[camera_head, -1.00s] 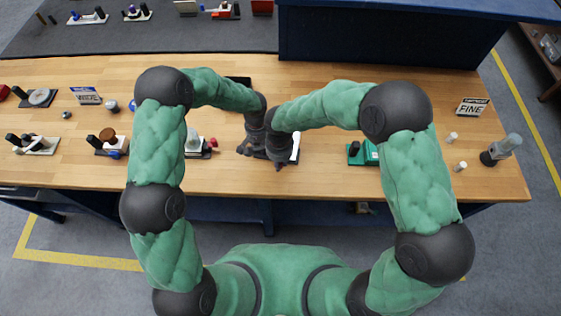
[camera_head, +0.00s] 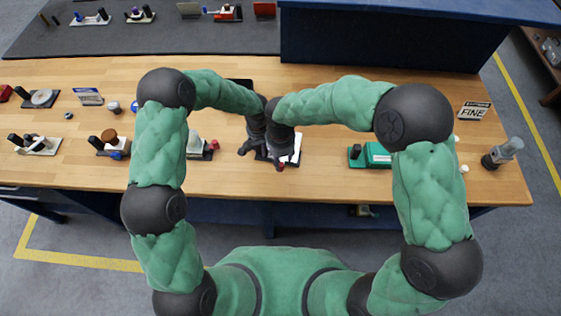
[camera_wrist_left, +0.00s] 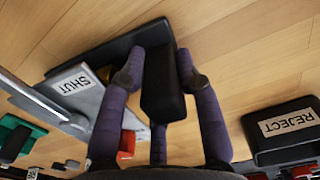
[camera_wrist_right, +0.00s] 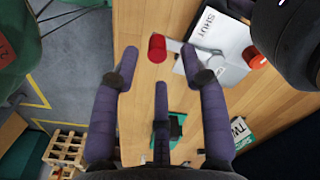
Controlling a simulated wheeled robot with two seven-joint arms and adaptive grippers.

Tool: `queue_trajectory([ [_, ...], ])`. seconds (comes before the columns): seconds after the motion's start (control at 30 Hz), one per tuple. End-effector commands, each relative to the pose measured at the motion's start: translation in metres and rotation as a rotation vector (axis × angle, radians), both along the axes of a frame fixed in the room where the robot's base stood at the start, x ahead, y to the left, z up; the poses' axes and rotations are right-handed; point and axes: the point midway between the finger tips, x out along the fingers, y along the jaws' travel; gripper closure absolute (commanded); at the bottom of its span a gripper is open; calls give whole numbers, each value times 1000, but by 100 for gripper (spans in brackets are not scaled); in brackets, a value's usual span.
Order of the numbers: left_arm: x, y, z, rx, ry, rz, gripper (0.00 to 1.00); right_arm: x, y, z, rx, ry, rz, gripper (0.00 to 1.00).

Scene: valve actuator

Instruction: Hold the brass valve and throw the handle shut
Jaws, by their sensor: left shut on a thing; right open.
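The valve fixture has a white and grey plate (camera_head: 297,148) on a black base; its SHUT label (camera_wrist_left: 75,85) shows in the left wrist view. My left gripper (camera_wrist_left: 160,76) is shut on a black block (camera_wrist_left: 163,95) at the fixture's end. A small brass-coloured bit (camera_wrist_left: 104,73) shows beside it; the rest of the brass valve is hidden. My right gripper (camera_wrist_right: 158,62) is open. A red cylindrical knob (camera_wrist_right: 157,48) on a pale lever lies just beyond and between its fingertips, seemingly untouched. A second red piece (camera_wrist_right: 254,57) sits by the plate's edge.
A block marked REJECT (camera_wrist_left: 285,125) lies near my left gripper. A green device (camera_head: 376,154) stands to the right on the wooden bench (camera_head: 330,185). Other fixtures, including one with a brown knob (camera_head: 109,135), stand to the left. Both grippers are close together.

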Motion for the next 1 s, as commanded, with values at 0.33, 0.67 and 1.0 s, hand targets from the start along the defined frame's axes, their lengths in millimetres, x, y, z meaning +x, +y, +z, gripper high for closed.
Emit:
queue_trajectory([
  [0.33,-5,0,-5,1,11,-3,100,1,0,63,3,-4,-1,56],
  [0.67,-4,0,-5,1,10,-4,100,0,0,78,2,-2,0,56],
  [1.0,-4,0,-4,2,9,-4,47,0,0,78,2,-2,-1,56],
])
